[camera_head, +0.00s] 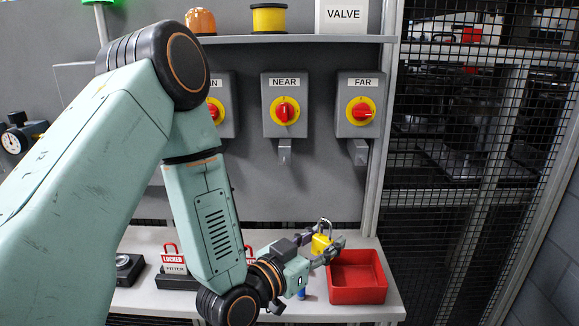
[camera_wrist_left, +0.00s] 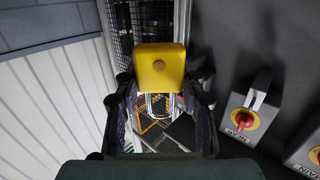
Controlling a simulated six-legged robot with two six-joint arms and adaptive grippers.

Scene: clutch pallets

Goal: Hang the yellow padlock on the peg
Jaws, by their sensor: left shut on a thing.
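The yellow padlock (camera_head: 321,244) is held above the bench, near the left edge of the red bin, with its shackle upward in the head view. My left gripper (camera_head: 328,248) is shut on it. In the left wrist view the padlock's yellow body (camera_wrist_left: 160,72) sits between the two dark fingers (camera_wrist_left: 160,100), and its shackle shows below the body. No peg can be made out for certain. Grey brackets hang under the NEAR switch box (camera_head: 285,152) and the FAR switch box (camera_head: 358,152). My right gripper is not in view.
A red bin (camera_head: 357,290) stands at the bench's right end. Red-shackled LOCKED tags (camera_head: 173,262) stand at the left, partly behind my arm. A shelf (camera_head: 295,39) crosses above the switch boxes. Mesh fencing (camera_head: 450,190) is at the right. The wall below the boxes is clear.

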